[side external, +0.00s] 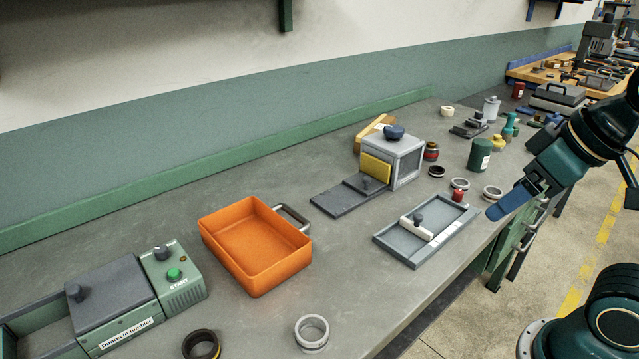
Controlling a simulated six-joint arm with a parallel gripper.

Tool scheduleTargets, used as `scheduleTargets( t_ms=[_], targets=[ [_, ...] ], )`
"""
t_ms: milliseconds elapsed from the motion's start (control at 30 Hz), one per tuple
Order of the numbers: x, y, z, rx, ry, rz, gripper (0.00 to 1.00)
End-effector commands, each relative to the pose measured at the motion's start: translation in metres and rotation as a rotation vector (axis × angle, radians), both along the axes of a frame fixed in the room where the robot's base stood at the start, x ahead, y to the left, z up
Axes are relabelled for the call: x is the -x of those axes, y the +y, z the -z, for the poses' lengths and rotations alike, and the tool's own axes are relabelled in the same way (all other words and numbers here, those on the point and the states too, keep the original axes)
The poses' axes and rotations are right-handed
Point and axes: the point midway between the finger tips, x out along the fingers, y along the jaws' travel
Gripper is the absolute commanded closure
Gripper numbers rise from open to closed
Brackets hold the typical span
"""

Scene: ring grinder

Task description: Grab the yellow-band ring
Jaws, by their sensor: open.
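Two more pale rings, a back one (459,184) and a front one (492,193), and a small dark ring (436,171) lie at the right of the bench. My gripper (507,204), with blue fingers, is open and empty over the bench's right edge, close to the front pale ring.
An orange tray (255,286) stands mid-bench. The tumbler machine (176,281) with a green START button is at left. A grey box (405,160) with a yellow panel, a shallow grey tray (398,249), a red piece (457,195) and a green canister (479,155) stand at right.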

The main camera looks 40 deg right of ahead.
Motion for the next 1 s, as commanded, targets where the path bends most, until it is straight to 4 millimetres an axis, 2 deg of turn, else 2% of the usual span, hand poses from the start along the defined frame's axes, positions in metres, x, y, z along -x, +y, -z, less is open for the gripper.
scheduleTargets(
  t_ms=[267,467,667,1000],
  targets=[
    [-0.001,0.001,-0.001,0.000,0.000,-0.004,0.23],
    [-0.013,0.007,-0.005,0.006,0.009,-0.054,0.23],
    [-0.044,0.026,-0.015,0.019,0.023,-0.177,0.23],
    [-0.111,0.083,-0.021,0.044,0.051,-0.454,0.23]
  ],
)
